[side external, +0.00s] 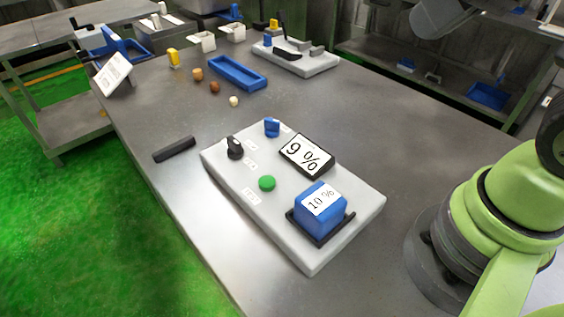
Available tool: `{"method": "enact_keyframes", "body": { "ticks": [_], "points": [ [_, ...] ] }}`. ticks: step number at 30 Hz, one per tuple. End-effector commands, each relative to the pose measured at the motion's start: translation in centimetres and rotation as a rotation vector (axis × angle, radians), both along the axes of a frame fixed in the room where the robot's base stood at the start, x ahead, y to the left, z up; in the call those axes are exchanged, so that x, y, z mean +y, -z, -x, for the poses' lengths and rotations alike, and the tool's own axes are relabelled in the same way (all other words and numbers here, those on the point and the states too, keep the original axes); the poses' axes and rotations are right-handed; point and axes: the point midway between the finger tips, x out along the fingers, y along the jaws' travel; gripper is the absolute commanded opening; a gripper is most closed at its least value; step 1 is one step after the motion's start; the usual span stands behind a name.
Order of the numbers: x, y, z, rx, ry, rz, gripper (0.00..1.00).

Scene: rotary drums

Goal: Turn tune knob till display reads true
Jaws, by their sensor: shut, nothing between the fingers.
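A pale grey control panel (285,238) lies on the steel table. A green round button (267,183) is nearer the middle. A blue block (320,200) marked "10 %" sits in a black holder (334,238) on the panel. My gripper is not in view; only part of my green arm shows at the right.
A black bar (174,149) lies left of the panel. Beyond it are a blue tray (237,73), several small round pieces, a yellow piece (173,58), a tilted white sign (112,74) and a second panel (297,60). The table right of the control panel is clear.

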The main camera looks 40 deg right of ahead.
Motion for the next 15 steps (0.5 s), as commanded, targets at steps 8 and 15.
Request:
{"method": "enact_keyframes", "body": {
  "ticks": [8, 15],
  "points": [
    [0.8, 3.0, -7.4, -0.084, -0.381, 0.357, 0.00],
    [4.8, 7.4, -12.2, -0.216, -0.814, 0.584, 0.00]
  ]
}}
